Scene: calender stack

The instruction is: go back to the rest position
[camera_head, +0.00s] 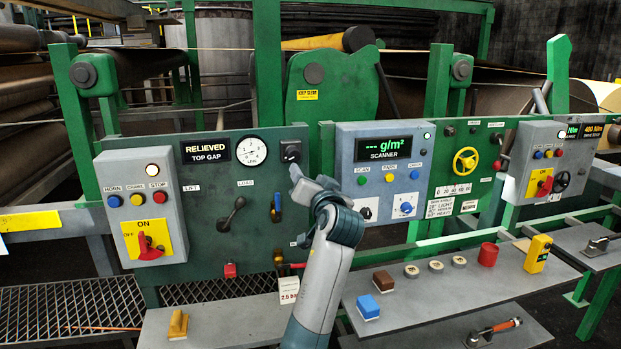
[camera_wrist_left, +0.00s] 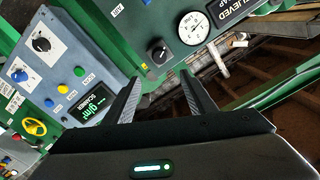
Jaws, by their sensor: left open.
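My left gripper (camera_head: 296,180) is raised in front of the green control panel (camera_head: 205,220) in the head view, between the round gauge and the grey scanner box (camera_head: 350,170). In the left wrist view its two fingers (camera_wrist_left: 162,78) are spread apart with nothing between them. The gauge (camera_head: 251,151) and the black knob (camera_head: 291,151) beside it lie just beyond the fingers. They also show in the left wrist view as the gauge (camera_wrist_left: 193,28) and the knob (camera_wrist_left: 158,52). My right gripper is in neither view.
A grey box with a red switch (camera_head: 150,245) is at the left. A grey shelf (camera_head: 400,310) at the lower right holds a blue block (camera_head: 368,308), a brown block (camera_head: 384,281), several rings, a red cup (camera_head: 488,254) and a yellow device (camera_head: 537,253). Levers stick out from the panel.

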